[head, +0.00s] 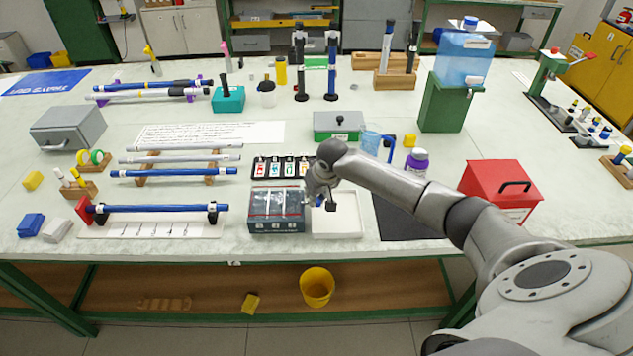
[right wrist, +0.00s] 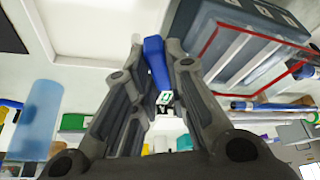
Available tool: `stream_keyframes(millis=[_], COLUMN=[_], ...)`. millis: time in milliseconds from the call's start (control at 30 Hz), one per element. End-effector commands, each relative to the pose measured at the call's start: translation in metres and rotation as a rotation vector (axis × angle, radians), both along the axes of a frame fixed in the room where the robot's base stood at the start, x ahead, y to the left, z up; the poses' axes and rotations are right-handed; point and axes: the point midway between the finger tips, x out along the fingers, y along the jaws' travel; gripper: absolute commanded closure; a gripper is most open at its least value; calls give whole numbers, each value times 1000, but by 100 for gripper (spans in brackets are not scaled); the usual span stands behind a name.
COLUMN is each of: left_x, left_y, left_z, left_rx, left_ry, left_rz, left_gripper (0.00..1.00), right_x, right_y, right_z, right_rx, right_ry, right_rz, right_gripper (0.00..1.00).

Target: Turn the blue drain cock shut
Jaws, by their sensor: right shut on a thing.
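A blue lever-like piece (right wrist: 156,62), which looks like the drain cock's handle, stands between the fingers of my right gripper (right wrist: 158,75) in the right wrist view. The fingers are shut on it. In the head view my right gripper (head: 322,203) is low, between the grey clear-topped box (head: 276,224) and the white tray (head: 347,222). It hides most of the blue piece, so I cannot tell how the piece joins the box or which way it is turned. The box's red-edged lid (right wrist: 255,35) shows close beside the gripper in the wrist view. My left gripper is not in view.
A black holder with several cards (head: 283,168) and a green box (head: 338,125) lie behind the gripper. A light-blue cup (head: 371,137), purple bottle (head: 416,162) and red box (head: 491,187) stand to the right. Rod racks (head: 150,172) lie at left.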

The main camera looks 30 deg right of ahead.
Motion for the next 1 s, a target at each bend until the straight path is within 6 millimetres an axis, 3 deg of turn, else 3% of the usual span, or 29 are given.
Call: stream_keyframes(millis=[33,100,400,1000], left_x=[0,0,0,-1], left_y=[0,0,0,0], left_z=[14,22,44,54], left_rx=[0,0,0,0], left_ry=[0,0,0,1], left_rz=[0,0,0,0], left_gripper=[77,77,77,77], right_x=[0,0,2,4], right_y=[2,4,7,7], right_z=[7,6,3,1], right_rx=[3,3,3,1], right_ry=[1,2,1,-3], right_rz=[-44,-107,-329,-474], right_gripper=[100,100,100,100])
